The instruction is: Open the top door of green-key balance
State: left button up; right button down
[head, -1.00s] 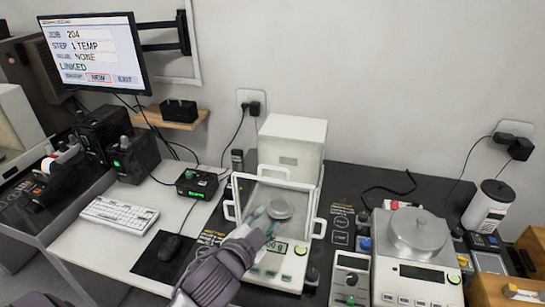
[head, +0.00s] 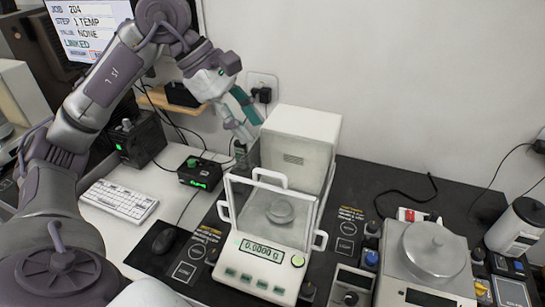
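The green-key balance (head: 262,262) stands in the middle of the head view, with green keys along its front and 0.0000 g on its display. Its clear draft shield (head: 262,207) has a white frame and side handles, and a pan (head: 281,211) inside. A white handle (head: 270,174) shows at the shield's top, near the tall rear housing (head: 296,150). I cannot tell for sure whether the top door is shut. My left gripper (head: 250,122) is in the air behind and left of the balance, fingers apart, with nothing seen between them. My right gripper is out of view.
A second balance (head: 430,262) with a round metal pan stands at right. A keyboard (head: 119,200), mouse (head: 164,242) and small box with a green display (head: 200,174) lie at left. A shelf (head: 165,101) and wall socket (head: 262,84) are near my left gripper.

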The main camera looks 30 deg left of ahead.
pick_arm(q)
jog(key=a+y, duration=0.1)
jog(key=a, duration=0.1)
jog(key=p, duration=0.2)
send_near(269, 172)
jog(key=x, duration=0.8)
grip_shut()
